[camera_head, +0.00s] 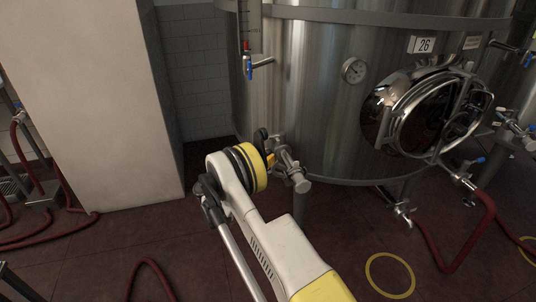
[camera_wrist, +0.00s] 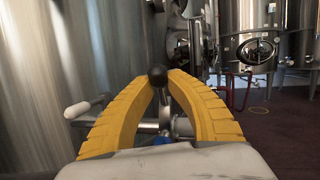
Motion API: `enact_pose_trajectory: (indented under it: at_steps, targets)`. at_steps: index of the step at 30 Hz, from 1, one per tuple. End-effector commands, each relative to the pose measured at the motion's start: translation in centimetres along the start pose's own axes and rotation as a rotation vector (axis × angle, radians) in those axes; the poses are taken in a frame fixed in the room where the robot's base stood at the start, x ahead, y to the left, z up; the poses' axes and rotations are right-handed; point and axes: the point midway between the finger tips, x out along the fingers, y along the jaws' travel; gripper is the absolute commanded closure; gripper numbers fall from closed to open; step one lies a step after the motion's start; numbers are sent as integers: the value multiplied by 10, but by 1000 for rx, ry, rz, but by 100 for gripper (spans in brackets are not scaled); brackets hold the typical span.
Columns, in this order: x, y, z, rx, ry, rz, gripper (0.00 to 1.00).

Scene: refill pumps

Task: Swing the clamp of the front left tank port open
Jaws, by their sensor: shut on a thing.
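The tank port (camera_head: 292,172) is a short metal pipe with a capped end, low on the front of the big steel tank. My gripper (camera_head: 268,152) is at the port's left side in the head view. In the wrist view, the yellow fingers of my gripper (camera_wrist: 160,78) close on a black ball knob (camera_wrist: 157,73). Metal clamp parts (camera_wrist: 150,128) show below the knob, between the fingers. A light-tipped lever (camera_wrist: 84,109) sticks out to the left of the left finger. I cannot tell how far the clamp is swung.
The steel tank (camera_head: 325,100) stands close behind the port, with a gauge (camera_head: 354,70) and a round manway (camera_head: 430,112). A blue-handled valve (camera_head: 249,66) hangs above the port. A white pillar (camera_head: 85,105) stands left. Red hoses (camera_head: 487,225) and a yellow ring (camera_head: 390,275) lie on the floor.

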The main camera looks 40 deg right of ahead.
Motion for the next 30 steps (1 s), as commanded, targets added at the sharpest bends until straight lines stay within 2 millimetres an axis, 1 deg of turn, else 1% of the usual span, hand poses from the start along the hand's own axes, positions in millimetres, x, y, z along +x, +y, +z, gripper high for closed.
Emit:
enact_pose_trajectory:
  at_steps: [6, 17, 18, 20, 30]
  targets:
    - [-1, -1, -2, -6, -31, -1, 100]
    - [0, -1, -2, -7, -34, -2, 100]
    - [0, -1, -2, -7, -34, -2, 76]
    - [0, -1, -2, -7, -34, -3, 59]
    - [-4, -1, -2, -6, -34, -1, 59]
